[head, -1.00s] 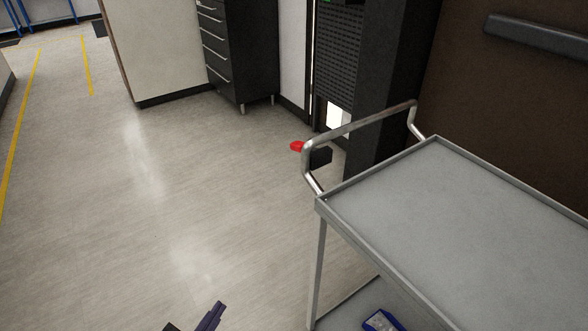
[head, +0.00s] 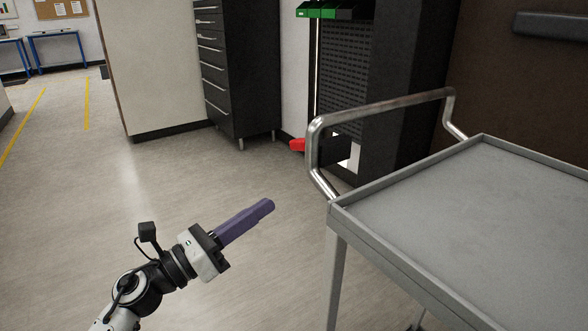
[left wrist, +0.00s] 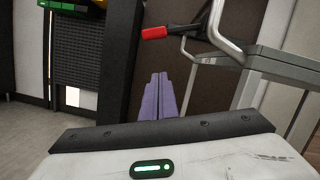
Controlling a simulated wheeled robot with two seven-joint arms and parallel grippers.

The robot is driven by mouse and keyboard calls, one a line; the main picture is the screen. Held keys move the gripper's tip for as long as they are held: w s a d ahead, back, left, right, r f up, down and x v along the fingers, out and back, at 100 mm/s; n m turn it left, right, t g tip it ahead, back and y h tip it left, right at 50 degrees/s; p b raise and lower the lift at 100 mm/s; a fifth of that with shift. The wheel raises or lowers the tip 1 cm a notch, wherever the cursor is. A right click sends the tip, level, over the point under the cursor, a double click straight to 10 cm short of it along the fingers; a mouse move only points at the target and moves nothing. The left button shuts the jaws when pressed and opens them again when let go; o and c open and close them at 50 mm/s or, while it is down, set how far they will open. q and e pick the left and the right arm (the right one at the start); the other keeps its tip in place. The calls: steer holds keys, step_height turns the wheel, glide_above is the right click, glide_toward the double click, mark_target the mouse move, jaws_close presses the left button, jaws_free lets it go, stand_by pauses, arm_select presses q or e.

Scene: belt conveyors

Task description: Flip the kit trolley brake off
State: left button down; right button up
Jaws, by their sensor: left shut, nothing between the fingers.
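A red brake lever (head: 298,145) sticks out to the left beside the handle. The red lever also shows in the left wrist view (left wrist: 154,33), above and ahead of the fingers. My left gripper (head: 268,206) has purple fingers, shut and empty, left of the trolley and apart from the lever. The fingers also show in the left wrist view (left wrist: 159,97). My right gripper is not in view.
A black drawer cabinet (head: 237,75) stands behind, beside a pale partition (head: 150,65). A dark perforated rack with green bins (head: 322,12) stands behind the handle. The floor (head: 130,215) left of the trolley is clear.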

arm_select(q)
steer(key=w+d+r, duration=0.6)
steer(key=w, duration=0.1)
steer(key=shift+w+d, duration=0.25)
stand_by(0.5)
steer(key=shift+a, duration=0.15)
